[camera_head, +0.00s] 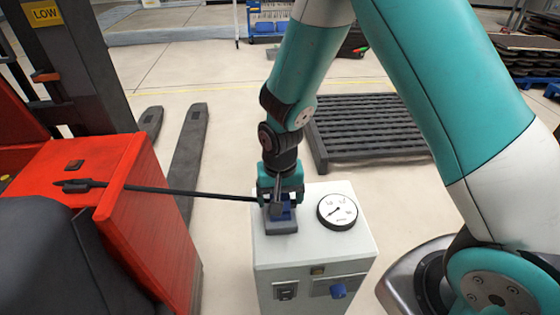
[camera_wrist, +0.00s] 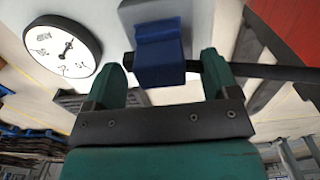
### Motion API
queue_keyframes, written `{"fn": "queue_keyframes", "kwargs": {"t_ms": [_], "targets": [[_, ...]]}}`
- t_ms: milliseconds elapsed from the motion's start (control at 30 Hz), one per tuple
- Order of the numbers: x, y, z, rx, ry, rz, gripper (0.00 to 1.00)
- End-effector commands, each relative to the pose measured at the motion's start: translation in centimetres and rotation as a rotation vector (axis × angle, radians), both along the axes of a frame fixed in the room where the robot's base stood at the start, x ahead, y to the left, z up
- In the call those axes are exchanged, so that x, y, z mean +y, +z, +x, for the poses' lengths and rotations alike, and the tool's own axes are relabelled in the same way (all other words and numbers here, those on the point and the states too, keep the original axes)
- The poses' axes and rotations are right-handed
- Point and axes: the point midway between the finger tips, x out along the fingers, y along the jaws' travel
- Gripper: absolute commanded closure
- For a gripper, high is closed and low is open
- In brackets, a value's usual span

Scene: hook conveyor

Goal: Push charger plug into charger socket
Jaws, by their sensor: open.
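A blue block, which looks like the charger plug (camera_head: 284,213), stands over a grey base, which looks like the charger socket (camera_head: 281,227), on top of a pale cabinet. My gripper (camera_head: 280,200) is directly above it, pointing down. In the wrist view, the plug (camera_wrist: 160,62) lies between the open fingertips of my gripper (camera_wrist: 165,78), and the grey socket (camera_wrist: 150,10) shows behind it. A black cable (camera_head: 170,191) runs from the plug to the red vehicle. How deep the plug sits in the socket cannot be told.
A round gauge (camera_head: 337,211) lies right of the plug on the cabinet (camera_head: 300,250). The cabinet front has a blue fitting (camera_head: 339,291). A red vehicle (camera_head: 115,170) stands at the left. A dark slatted pallet (camera_head: 367,130) lies behind on open floor.

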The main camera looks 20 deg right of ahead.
Motion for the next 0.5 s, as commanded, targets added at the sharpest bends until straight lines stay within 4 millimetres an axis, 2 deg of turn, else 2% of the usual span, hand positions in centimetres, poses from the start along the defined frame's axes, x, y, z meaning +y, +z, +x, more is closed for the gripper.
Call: {"fn": "queue_keyframes", "kwargs": {"t_ms": [33, 300, 500], "targets": [[0.0, 1.5, 0.1, -0.005, 0.000, 0.002, 0.19], [0.0, 8.3, 0.1, -0.006, 0.000, 0.002, 0.19], [0.0, 12.3, 0.0, -0.003, 0.000, 0.001, 0.19]]}}
